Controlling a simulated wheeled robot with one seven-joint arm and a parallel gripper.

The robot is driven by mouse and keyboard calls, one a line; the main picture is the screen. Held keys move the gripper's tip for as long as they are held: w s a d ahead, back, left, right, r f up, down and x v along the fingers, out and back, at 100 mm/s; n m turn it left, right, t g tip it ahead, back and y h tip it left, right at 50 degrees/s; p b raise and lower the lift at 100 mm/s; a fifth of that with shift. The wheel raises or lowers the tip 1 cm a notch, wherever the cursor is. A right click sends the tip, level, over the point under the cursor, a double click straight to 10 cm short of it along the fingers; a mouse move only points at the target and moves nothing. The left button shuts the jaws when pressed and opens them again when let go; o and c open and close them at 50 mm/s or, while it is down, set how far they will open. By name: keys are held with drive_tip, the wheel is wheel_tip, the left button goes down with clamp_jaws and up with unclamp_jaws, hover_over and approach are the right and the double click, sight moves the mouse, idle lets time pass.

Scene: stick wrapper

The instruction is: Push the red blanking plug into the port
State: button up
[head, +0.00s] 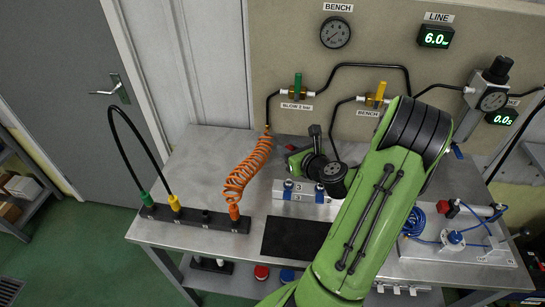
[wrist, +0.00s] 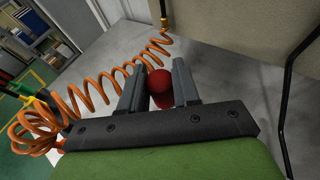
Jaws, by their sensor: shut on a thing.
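The red blanking plug (wrist: 160,84) shows in the wrist view between the two grey fingers of my gripper (wrist: 157,78), which is shut on it. Its rounded red end is visible. A black port bar (head: 190,217) lies at the bench's left front. It carries a green, a yellow and an orange fitting. A dark spot without a hose lies between the yellow and orange ones. I cannot tell whether it is the open port.
An orange coiled hose (head: 247,167) rises from the bar to the wall and passes left of my gripper in the wrist view. A block with blue fittings (head: 300,190), a black mat (head: 292,238) and a pneumatic plate (head: 455,235) are on the bench. The back left is clear.

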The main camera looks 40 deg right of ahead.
drive_tip(key=shift+s+a+r, duration=0.15)
drive_tip(key=shift+s+r, duration=0.05)
drive_tip(key=shift+s, duration=0.25)
drive_tip(key=shift+w+f, duration=0.1)
drive_tip(key=shift+f, duration=0.25)
wheel_tip(320, 180, down, 5)
drive_tip(key=b, duration=0.4)
drive_tip(key=shift+f+b, duration=0.15)
drive_tip(key=shift+b, duration=0.15)
drive_tip(key=shift+p, duration=0.55)
idle(0.5)
drive_tip(key=shift+f, duration=0.1)
drive_tip(key=shift+f+b, duration=0.3)
drive_tip(key=shift+b, duration=0.1)
drive_tip(key=shift+f+b, duration=0.75)
drive_tip(key=shift+f, duration=0.35)
